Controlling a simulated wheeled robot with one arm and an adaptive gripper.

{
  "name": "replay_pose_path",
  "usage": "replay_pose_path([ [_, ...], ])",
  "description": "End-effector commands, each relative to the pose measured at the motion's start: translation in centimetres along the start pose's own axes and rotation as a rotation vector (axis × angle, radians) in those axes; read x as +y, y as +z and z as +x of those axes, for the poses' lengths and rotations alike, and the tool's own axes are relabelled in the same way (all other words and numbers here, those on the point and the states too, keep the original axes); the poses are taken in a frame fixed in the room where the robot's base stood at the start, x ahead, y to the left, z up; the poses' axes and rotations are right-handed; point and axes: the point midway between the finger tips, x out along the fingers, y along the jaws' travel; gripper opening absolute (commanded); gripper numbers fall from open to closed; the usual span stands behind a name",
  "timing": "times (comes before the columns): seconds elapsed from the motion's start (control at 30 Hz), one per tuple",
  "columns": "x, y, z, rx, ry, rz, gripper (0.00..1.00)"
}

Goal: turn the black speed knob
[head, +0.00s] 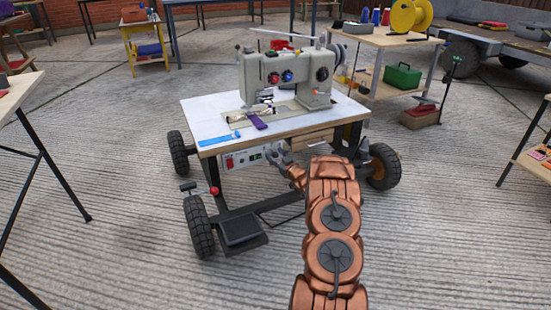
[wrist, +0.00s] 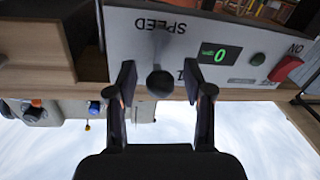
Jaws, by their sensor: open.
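The black speed knob (wrist: 160,83) is round and sits on the white control panel (wrist: 130,38), below the upside-down word SPEED in the wrist view. My gripper (wrist: 159,76) is open, with one finger on each side of the knob and a visible gap to each. In the head view my gripper (head: 279,156) is at the panel (head: 243,160) under the front edge of the sewing machine table, and it hides the knob there. A green display (wrist: 219,54) on the panel reads 0.
The sewing machine (head: 287,76) stands on the white wheeled table (head: 205,114). A black pedal (head: 240,230) is below. Open paved floor (head: 120,230) lies around the table.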

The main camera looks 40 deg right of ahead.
Motion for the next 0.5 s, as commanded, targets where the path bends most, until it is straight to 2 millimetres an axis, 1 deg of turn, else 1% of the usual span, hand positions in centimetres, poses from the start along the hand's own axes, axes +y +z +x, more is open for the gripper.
replay_pose_path([
  [0.3,-0.02,0.01,0.13,0.000,0.000,0.001,0.50],
  [0.5,-0.03,0.03,0.12,0.000,0.000,0.001,0.30],
])
